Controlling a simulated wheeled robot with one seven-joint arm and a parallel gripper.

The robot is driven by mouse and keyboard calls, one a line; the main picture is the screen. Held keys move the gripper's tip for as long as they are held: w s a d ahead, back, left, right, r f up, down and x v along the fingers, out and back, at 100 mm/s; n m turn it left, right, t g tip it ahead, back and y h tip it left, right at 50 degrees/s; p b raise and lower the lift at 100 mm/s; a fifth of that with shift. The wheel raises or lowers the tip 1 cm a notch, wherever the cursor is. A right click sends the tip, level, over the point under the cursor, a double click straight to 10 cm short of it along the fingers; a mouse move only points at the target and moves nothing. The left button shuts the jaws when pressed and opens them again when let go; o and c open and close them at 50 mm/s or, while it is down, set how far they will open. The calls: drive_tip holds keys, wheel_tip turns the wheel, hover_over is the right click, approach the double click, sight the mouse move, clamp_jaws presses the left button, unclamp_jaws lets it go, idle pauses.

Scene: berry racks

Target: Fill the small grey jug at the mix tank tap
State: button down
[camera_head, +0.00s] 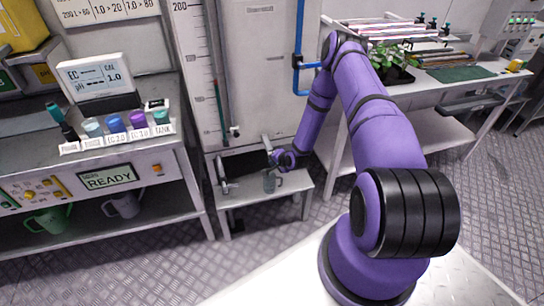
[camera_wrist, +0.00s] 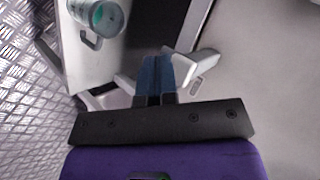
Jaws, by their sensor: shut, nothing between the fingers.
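The small grey jug (camera_head: 270,181) stands upright on a low stand in front of the mix tank (camera_head: 265,60). In the wrist view the jug (camera_wrist: 122,20) is at the top left with its handle toward the fingers, and teal shows inside it.
A plant bench stands at right.

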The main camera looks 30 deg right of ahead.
drive_tip(key=s, duration=0.2)
drive_tip(key=s+a, duration=0.1)
drive_tip(key=s, duration=0.2)
drive_tip(key=shift+a, duration=0.2)
drive_tip(key=shift+w, duration=0.1)
idle(0.5)
